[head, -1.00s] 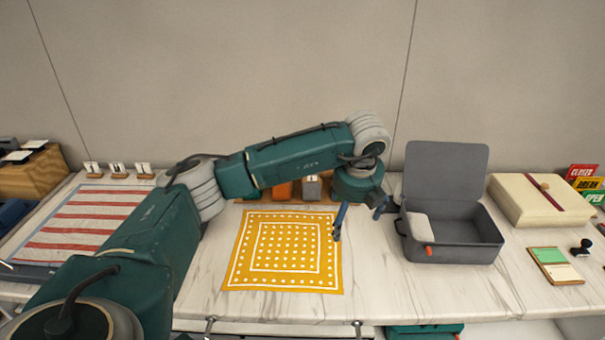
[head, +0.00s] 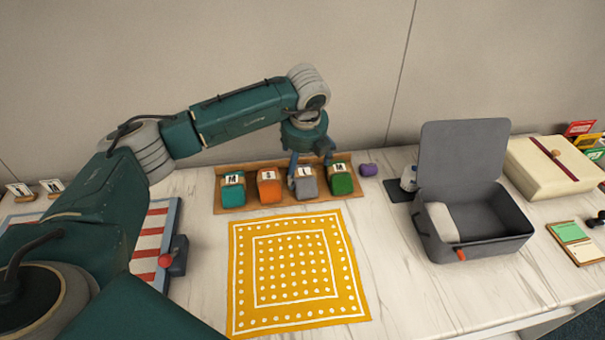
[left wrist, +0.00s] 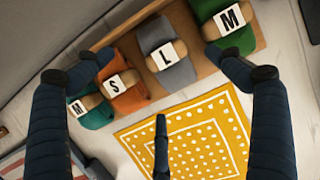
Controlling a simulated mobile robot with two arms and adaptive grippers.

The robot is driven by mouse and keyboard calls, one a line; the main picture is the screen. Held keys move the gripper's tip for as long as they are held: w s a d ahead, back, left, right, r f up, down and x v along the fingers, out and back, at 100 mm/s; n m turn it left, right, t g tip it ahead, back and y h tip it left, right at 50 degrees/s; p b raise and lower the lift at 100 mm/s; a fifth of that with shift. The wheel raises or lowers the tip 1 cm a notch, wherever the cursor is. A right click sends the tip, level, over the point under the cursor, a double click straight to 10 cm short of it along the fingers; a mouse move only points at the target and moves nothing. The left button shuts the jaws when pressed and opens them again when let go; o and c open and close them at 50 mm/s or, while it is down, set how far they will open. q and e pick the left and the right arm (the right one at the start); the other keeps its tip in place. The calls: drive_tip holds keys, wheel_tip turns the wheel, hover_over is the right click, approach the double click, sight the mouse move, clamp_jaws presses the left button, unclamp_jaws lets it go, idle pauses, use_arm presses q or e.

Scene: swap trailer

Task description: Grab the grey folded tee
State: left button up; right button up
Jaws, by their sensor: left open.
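The grey folded tee (head: 307,188) has a tan band and a card marked L. It lies in a shallow brown tray (head: 290,209), between an orange folded tee (head: 269,190) and a green folded tee (head: 341,184). My left gripper (head: 309,165) is open, over the back of the grey tee, and partly hides it. In the left wrist view the grey tee (left wrist: 178,70) lies between the spread fingers of my left gripper (left wrist: 165,88), with nothing held. I cannot tell whether a finger touches it. My right gripper is out of view.
A teal folded tee (head: 232,194) is at the tray's left end. A yellow patterned cloth (head: 293,268) lies in front. The marble counter between cloth and suitcase is clear.

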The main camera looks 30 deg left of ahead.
sight(300, 174)
use_arm(q)
drive_tip(key=shift+w+a+f, duration=0.1)
drive_tip(key=shift+f, duration=0.35)
drive_tip(key=shift+w+f, duration=0.1)
drive_tip(key=shift+f, duration=0.2)
drive_tip(key=shift+a+f+p, duration=0.15)
drive_tip(key=shift+f+p, duration=0.15)
drive_tip(key=shift+p, duration=0.1)
drive_tip(key=p+x, duration=0.1)
drive_tip(key=x, duration=0.2)
drive_tip(key=shift+w+f+p, duration=0.1)
drive_tip(key=shift+f+p, duration=0.2)
drive_tip(key=shift+f, duration=0.05)
drive_tip(key=shift+w+a+f, duration=0.15)
drive_tip(key=shift+f, duration=0.3)
drive_tip(key=c, duration=1.3)
drive_tip(key=shift+c, duration=0.3)
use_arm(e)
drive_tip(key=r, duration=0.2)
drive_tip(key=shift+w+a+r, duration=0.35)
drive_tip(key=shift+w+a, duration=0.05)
use_arm(q)
drive_tip(key=shift+r, duration=0.1)
